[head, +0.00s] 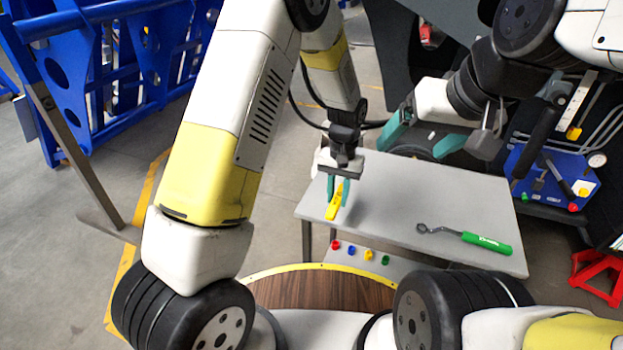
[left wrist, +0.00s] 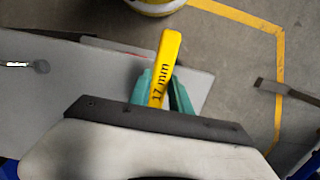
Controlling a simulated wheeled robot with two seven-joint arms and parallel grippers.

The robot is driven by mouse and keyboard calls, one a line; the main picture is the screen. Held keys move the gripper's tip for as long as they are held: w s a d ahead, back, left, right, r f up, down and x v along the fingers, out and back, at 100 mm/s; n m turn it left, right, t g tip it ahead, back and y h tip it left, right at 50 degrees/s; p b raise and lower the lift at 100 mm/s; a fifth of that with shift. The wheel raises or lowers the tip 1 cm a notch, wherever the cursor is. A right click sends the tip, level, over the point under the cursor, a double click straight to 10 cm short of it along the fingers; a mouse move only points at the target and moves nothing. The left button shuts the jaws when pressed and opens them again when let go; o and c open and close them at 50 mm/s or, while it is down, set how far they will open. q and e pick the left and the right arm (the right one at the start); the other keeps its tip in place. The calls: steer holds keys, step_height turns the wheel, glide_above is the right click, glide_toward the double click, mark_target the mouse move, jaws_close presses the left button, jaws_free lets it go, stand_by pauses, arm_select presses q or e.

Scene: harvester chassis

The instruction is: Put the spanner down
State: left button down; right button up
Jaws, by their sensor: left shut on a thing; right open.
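A yellow spanner (head: 335,206) is held between the teal fingers of my left gripper (head: 339,186), over the left part of the grey table (head: 400,205). In the left wrist view its yellow handle (left wrist: 170,50), marked "17 mm", sticks out past the shut fingers (left wrist: 161,92). The rest of the spanner is hidden by the gripper. I cannot tell whether it touches the table. My right gripper (head: 423,138) is open and empty above the table's back edge.
A spanner with a green handle (head: 486,242) lies at the table's right front. Several small coloured pieces (head: 368,254) sit in a row on a lower grey surface at the front. A blue box (head: 550,175) stands behind on the right. The table's middle is clear.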

arm_select(q)
steer(key=a, duration=0.2)
steer(key=w+a, duration=0.1)
steer(key=a, duration=0.5)
steer(key=shift+w+f, duration=0.35)
steer(key=f, duration=0.3)
steer(key=shift+a, duration=0.35)
steer(key=shift+f, duration=0.45)
steer(key=c, duration=1.2)
jaws_free()
